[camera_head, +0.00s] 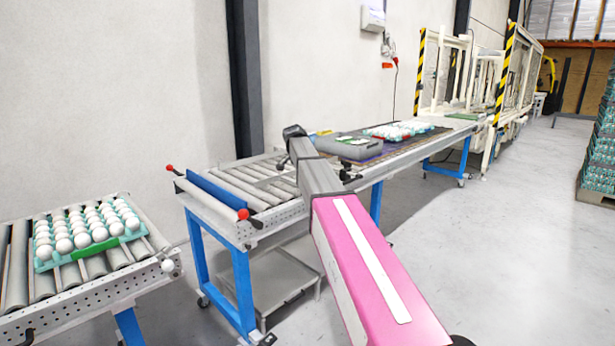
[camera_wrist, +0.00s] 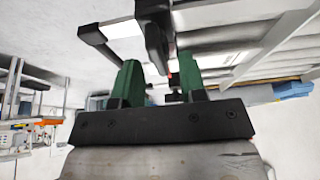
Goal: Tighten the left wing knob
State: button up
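In the wrist view my gripper (camera_wrist: 160,72) shows two green fingers on a black mount. The fingers stand apart with a clear gap. A dark, elongated part (camera_wrist: 153,30) lies ahead of them, and its lower end shows in the gap. I cannot tell whether it is the left wing knob, or whether it touches a finger. In the head view the grey and pink links of my arm reach over the middle conveyor (camera_head: 225,213), and my fingers cannot be made out there. No wing knob can be named for certain in the head view.
Red ball-ended levers (camera_head: 243,214) sit on the middle conveyor. A left conveyor (camera_head: 70,305) carries a green tray of white eggs (camera_head: 85,232). More eggs (camera_head: 398,130) lie on the belt beyond a grey box (camera_head: 350,147).

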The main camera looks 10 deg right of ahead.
jog(key=v, duration=0.8)
jog(key=shift+r, duration=0.3)
jog(key=shift+s, duration=0.15)
